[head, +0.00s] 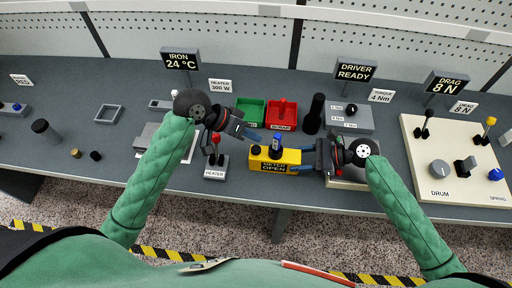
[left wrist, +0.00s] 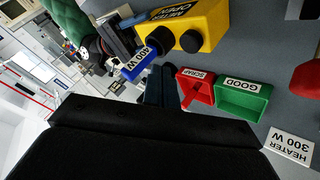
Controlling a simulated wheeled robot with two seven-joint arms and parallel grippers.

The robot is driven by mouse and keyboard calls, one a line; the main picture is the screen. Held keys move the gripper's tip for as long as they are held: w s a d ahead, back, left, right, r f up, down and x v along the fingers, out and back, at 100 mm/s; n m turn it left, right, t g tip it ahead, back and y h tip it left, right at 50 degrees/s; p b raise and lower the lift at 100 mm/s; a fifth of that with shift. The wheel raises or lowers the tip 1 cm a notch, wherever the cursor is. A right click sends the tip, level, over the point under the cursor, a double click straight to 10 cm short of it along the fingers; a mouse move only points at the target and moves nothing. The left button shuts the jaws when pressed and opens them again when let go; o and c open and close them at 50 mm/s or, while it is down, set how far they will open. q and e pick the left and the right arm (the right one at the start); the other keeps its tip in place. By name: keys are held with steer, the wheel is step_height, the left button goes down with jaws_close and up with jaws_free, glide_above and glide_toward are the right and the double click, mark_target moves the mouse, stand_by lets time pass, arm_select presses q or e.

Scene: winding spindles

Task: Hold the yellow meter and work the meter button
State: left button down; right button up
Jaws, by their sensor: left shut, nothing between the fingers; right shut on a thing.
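The yellow meter (head: 288,157) has a front label reading METER OPEN. It also shows in the left wrist view (left wrist: 208,22), with a black round knob (left wrist: 191,41) at its near end. A blue piece (head: 276,142) stands at the meter's top. In the left wrist view the blue piece (left wrist: 136,64) bears a white label. My right gripper (head: 308,160) is shut on the meter's right end. My left gripper (head: 258,138) is shut and empty, up and left of the meter, its fingers pointing right. I cannot tell which part is the meter button.
A green GOOD bin (head: 250,111) and a red SCRAP bin (head: 282,115) stand behind the meter. A HEATER switch box (head: 215,172) is at its left. A dark cylinder (head: 314,113) stands behind my right gripper. A cream DRUM and SPRING board (head: 440,150) is at the right.

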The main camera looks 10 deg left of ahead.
mark_target(252, 149)
arm_select(q)
steer(key=shift+f, duration=1.6)
steer(key=shift+f, duration=0.15)
stand_by(0.8)
steer(key=shift+f, duration=0.25)
steer(key=shift+f, duration=0.5)
stand_by(1.0)
steer(key=shift+r, duration=0.95)
steer(key=shift+r, duration=2.5)
